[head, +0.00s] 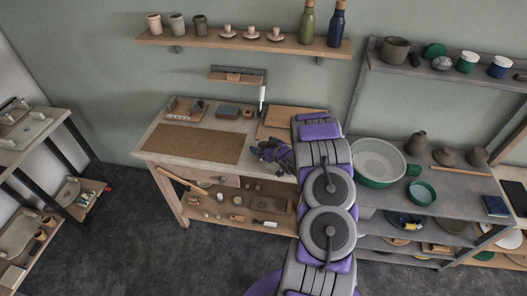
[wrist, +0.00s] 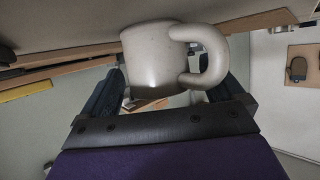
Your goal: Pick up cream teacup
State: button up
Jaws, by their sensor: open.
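The cream teacup (wrist: 152,62) fills the upper middle of the wrist view, with its looped handle on the right. My gripper (wrist: 165,88) is open, with one dark finger to the left of the cup and the other to the right, below the handle. I cannot tell whether either finger touches the cup. In the head view my gripper (head: 274,152) is over the right part of the wooden workbench (head: 160,140). I cannot pick out this cup there; the gripper and arm may hide it.
Small cups on saucers (head: 252,32) stand on the wall shelf (head: 220,41), beside tumblers (head: 177,24) and bottles (head: 307,22). A brown mat (head: 195,143) and a wooden board (head: 285,121) lie on the bench. A green-rimmed basin (head: 376,162) stands on the right-hand rack.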

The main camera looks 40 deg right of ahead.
jog(key=shift+c, duration=0.3)
jog(key=shift+s, duration=0.1)
jog(key=c, duration=1.1)
